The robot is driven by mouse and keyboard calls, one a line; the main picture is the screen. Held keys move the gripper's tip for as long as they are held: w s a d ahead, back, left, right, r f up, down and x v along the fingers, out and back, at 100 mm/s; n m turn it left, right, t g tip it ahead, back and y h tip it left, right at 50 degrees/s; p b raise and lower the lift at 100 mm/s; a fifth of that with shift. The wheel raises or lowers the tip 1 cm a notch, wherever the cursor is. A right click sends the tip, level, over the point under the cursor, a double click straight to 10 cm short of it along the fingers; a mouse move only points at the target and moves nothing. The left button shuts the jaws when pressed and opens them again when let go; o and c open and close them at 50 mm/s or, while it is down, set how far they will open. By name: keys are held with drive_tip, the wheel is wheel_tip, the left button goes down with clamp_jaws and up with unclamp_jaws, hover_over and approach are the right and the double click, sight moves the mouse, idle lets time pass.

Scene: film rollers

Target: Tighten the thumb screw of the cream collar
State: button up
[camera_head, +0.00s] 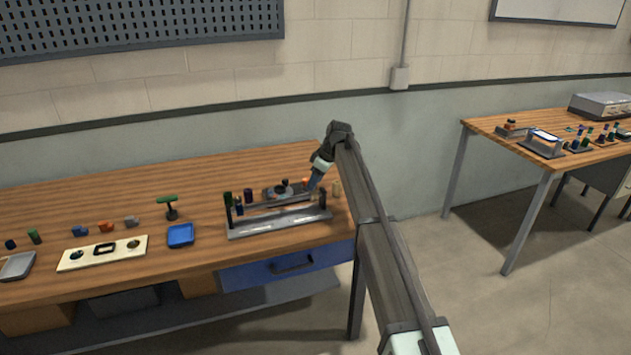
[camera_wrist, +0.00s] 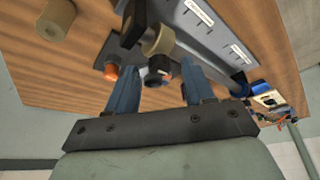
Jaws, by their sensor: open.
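My gripper (camera_wrist: 159,68) is open, with one blue finger on each side of the knob. I cannot tell whether either finger touches it. In the head view my gripper (camera_head: 314,182) is at the right end of the fixture (camera_head: 280,226), where the collar is too small or hidden to make out.
An orange-topped part (camera_wrist: 110,71) stands close to the left finger. A blue tray (camera_head: 181,236) and a cream plate (camera_head: 103,253) lie left of the fixture.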

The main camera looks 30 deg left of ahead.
drive_tip(key=shift+a+f, duration=0.1)
drive_tip(key=shift+f, duration=0.05)
clamp_jaws()
idle(0.5)
